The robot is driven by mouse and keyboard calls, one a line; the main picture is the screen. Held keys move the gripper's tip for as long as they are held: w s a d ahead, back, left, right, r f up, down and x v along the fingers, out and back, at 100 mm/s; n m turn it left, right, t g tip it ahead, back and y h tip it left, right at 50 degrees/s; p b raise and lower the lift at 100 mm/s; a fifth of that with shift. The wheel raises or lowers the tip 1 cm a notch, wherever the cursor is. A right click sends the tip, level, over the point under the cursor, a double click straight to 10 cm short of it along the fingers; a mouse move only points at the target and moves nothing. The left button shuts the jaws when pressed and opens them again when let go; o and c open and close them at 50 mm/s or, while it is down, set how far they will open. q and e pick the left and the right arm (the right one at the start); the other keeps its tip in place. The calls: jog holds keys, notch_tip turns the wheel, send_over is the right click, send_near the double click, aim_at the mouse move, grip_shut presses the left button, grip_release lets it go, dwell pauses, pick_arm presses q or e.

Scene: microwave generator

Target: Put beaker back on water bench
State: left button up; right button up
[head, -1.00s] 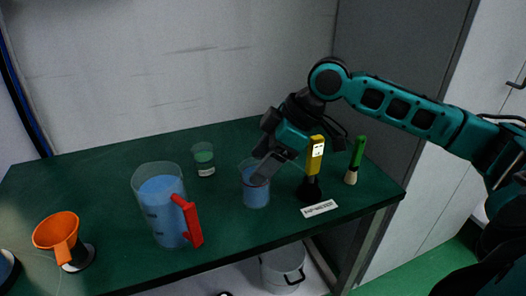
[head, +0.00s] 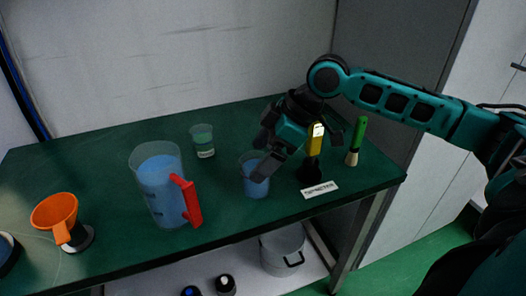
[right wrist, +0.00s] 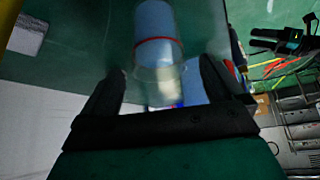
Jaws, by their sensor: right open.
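The clear beaker with blue liquid (head: 256,184) stands upright on the dark green water bench (head: 110,160), near its front edge. My right gripper (head: 261,154) is open at the beaker's upper part, and its fingers hide part of the rim. In the right wrist view the beaker (right wrist: 155,25), with a red ring near its rim, appears ahead of and between the open fingers (right wrist: 160,70). I cannot tell whether the fingers touch it. My left gripper is not in view.
A large pitcher with a red handle (head: 160,190) and a small cup (head: 203,142) stand left of the beaker. A yellow-handled brush (head: 314,145), a green-handled brush (head: 357,140) and a label (head: 320,190) are close on the right. An orange funnel (head: 55,215) is far left.

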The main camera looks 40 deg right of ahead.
jog(key=shift+r, duration=0.1)
jog(key=p+v, duration=0.1)
jog(key=v, duration=1.1)
jog(key=shift+p, duration=0.3)
